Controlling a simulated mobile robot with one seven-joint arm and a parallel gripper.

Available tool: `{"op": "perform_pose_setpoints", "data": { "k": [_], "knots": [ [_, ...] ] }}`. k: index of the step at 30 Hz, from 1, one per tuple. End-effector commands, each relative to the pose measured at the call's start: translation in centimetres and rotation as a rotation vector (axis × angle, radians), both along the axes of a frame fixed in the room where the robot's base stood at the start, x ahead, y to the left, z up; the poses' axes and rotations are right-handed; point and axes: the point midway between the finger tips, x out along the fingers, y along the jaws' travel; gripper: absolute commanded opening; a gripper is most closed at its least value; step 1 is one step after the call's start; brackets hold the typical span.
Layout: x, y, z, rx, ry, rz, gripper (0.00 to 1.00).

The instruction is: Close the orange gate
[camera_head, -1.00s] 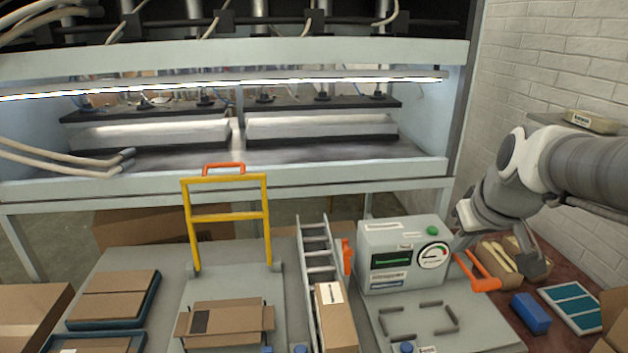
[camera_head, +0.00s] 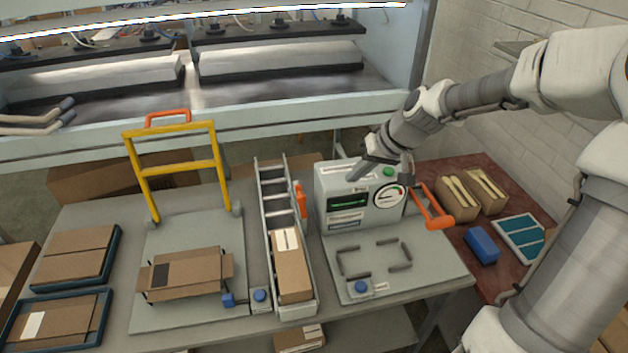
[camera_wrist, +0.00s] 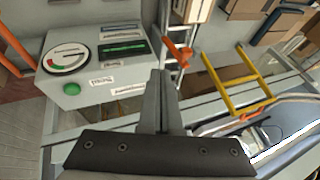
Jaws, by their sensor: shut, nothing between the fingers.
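A yellow-orange hinged frame (camera_head: 178,168) stands raised at the back of a grey platform at left; it also shows in the wrist view (camera_wrist: 238,88). An orange handle (camera_head: 168,117) shows just above its top bar. A small orange upright piece (camera_head: 300,198) stands beside the metal roller chute (camera_head: 262,190); in the wrist view it is near my fingertips (camera_wrist: 178,52). I cannot tell which orange part is the gate. My gripper (camera_head: 354,179) is shut and empty, over the top of the grey gauge box (camera_head: 340,205). Its closed fingers show in the wrist view (camera_wrist: 160,75).
An orange lever (camera_head: 433,212) sticks out right of the gauge box. Cartons lie on the platform (camera_head: 185,272) and in the chute (camera_head: 292,272). Several trays (camera_head: 112,262) sit at left. A large press (camera_head: 250,112) stands behind. A blue block (camera_head: 481,245) lies at right.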

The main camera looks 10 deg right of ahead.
Motion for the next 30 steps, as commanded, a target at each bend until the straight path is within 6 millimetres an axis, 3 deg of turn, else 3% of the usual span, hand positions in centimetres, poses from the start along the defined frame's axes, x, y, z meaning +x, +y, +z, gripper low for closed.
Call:
{"op": "perform_pose_setpoints", "data": {
  "k": [4,8,24,30],
  "knots": [
    [0.3,0.3,0.6,0.031,-0.015,-0.006,0.0],
    [0.6,0.8,-0.2,0.034,-0.015,-0.002,0.0],
    [4.3,4.3,-8.0,0.033,-0.013,0.001,0.0],
    [4.7,6.8,-8.5,0.031,-0.016,0.0,0.0]
  ]
}}
